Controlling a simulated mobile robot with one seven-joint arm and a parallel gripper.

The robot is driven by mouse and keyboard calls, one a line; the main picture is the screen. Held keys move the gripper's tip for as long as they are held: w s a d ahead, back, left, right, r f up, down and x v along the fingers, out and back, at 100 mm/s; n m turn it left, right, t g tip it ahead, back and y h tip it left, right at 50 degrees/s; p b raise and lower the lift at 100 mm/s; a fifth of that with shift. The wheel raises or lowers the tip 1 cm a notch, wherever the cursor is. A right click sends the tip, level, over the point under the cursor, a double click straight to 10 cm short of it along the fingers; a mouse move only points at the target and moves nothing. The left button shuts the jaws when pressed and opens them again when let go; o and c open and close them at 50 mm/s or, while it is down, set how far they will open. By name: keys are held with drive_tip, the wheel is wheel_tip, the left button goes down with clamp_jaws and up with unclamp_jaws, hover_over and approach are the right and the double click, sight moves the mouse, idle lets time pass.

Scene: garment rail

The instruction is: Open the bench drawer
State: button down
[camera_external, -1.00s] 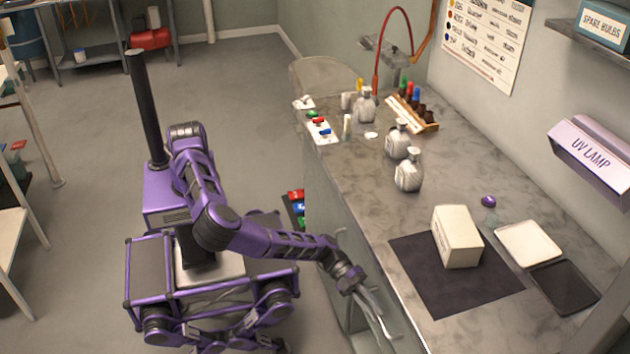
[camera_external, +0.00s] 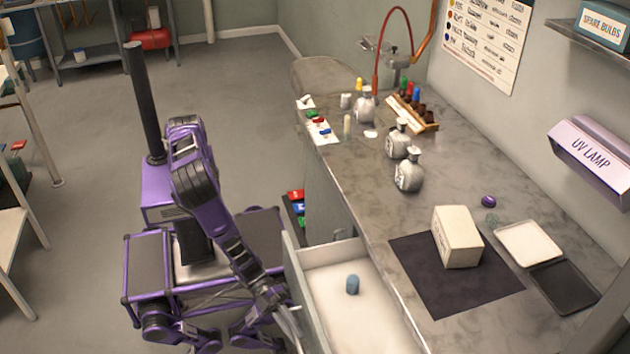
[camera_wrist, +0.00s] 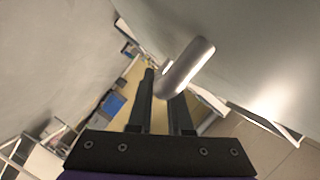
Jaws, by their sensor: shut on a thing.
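The bench drawer (camera_external: 345,309) is pulled well out from the bench's front side. Its white inside shows in the external view, with a small blue cylinder (camera_external: 352,285) in it. My gripper (camera_external: 292,326) is low at the drawer's front panel (camera_external: 297,290), on the outer side. In the wrist view my gripper (camera_wrist: 163,105) is shut on the drawer's pale bar handle (camera_wrist: 187,66), which lies at the fingertips. The handle is hidden in the external view.
The bench top (camera_external: 370,190) carries a white box (camera_external: 457,237) on a dark mat (camera_external: 420,285), several bottles (camera_external: 409,172), a white tray (camera_external: 529,244) and a dark tray (camera_external: 565,287). Open floor (camera_external: 80,260) lies left of my base.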

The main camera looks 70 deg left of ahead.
drive_tip(key=shift+s+a, duration=0.1)
drive_tip(key=shift+s, duration=1.9)
drive_tip(key=c, duration=0.8)
unclamp_jaws()
drive_tip(key=shift+c, duration=0.2)
drive_tip(key=p+v, duration=0.1)
drive_tip(key=v, duration=1.6)
drive_tip(key=shift+s, duration=0.2)
drive_tip(key=shift+r, duration=0.1)
